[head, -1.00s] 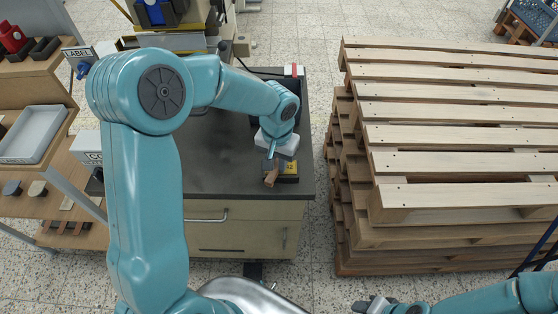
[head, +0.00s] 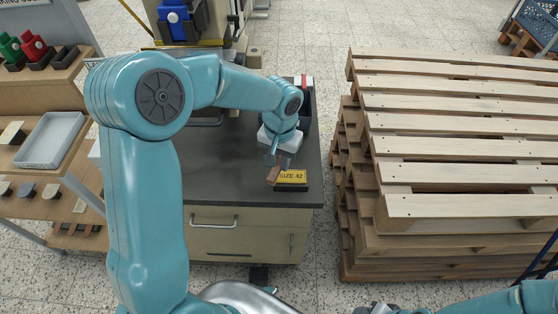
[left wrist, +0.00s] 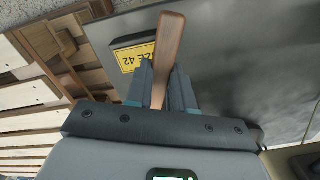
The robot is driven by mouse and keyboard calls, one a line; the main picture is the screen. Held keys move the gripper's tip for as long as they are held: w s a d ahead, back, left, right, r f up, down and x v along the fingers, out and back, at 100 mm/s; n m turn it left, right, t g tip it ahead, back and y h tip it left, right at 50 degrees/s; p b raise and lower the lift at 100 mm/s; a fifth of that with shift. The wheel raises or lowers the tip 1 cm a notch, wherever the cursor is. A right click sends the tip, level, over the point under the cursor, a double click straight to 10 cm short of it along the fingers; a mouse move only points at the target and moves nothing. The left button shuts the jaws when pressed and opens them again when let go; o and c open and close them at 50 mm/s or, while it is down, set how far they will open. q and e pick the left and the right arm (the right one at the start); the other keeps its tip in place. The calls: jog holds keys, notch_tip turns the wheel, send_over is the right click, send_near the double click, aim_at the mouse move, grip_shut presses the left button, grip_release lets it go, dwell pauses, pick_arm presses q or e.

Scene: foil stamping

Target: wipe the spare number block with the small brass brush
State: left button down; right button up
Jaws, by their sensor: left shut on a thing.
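My left gripper (head: 273,160) is shut on a brown wooden handle (head: 274,174), which I take to be the brass brush; no bristles show. In the left wrist view the handle (left wrist: 170,45) stands between the two dark fingers (left wrist: 163,85). Just beside it, on the bench's front right corner, is a black block-like piece (head: 292,188) with a yellow "SIZE 42" label; I cannot tell whether the spare number block is this piece or is hidden. I cannot tell whether the brush touches it. My right gripper (head: 374,308) is cut off at the bottom edge.
The dark bench top (head: 225,170) is clear left of the label. A dark bin (head: 307,105) with a red and white thing stands behind my left gripper. Stacked pallets (head: 450,150) stand to the right. A shelf with a grey tray (head: 50,140) is at the left.

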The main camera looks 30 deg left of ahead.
pick_arm(q)
jog(key=shift+d+r, duration=0.1)
jog(key=shift+r, duration=0.6)
jog(key=shift+s+r+p, duration=0.1)
jog(key=shift+r+p, duration=0.7)
jog(key=shift+r, duration=0.05)
